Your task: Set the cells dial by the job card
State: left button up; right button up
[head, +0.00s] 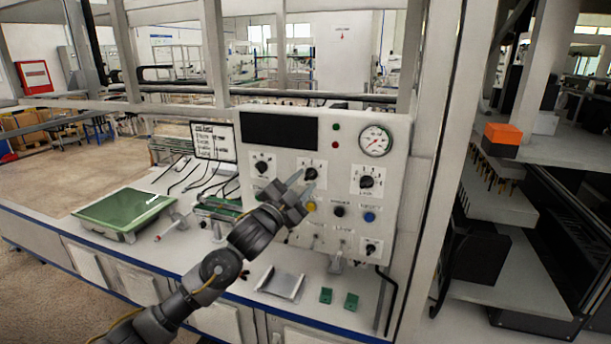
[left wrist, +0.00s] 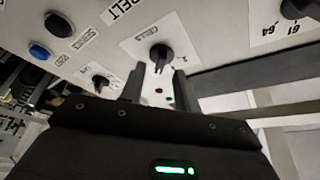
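The cells dial (head: 311,173) is a black knob on a white plate in the middle of the upright control panel. It also shows in the left wrist view (left wrist: 160,54), under a label reading CELLS. Its exact setting is too small to read. My left gripper (head: 303,184) is open and empty, its fingertips close in front of this dial. In the left wrist view the two fingers stand apart (left wrist: 157,88), with the knob just past their tips; I see no contact. A white card with black writing, likely the job card (head: 213,141), stands left of the panel; its text is unreadable here.
The panel (head: 400,222) carries other dials, a gauge (head: 375,141), a yellow button (head: 311,207) and a blue button (head: 370,217). A green-topped tray (head: 122,211), a metal bracket (head: 281,283) and green blocks (head: 351,302) lie on the bench. A shelf post stands right.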

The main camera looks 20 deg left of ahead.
pick_arm(q)
jog(key=shift+w+d+r, duration=0.15)
jog(key=shift+w+d, duration=0.1)
jog(key=shift+w, duration=0.4)
jog(key=c, duration=0.6)
grip_shut()
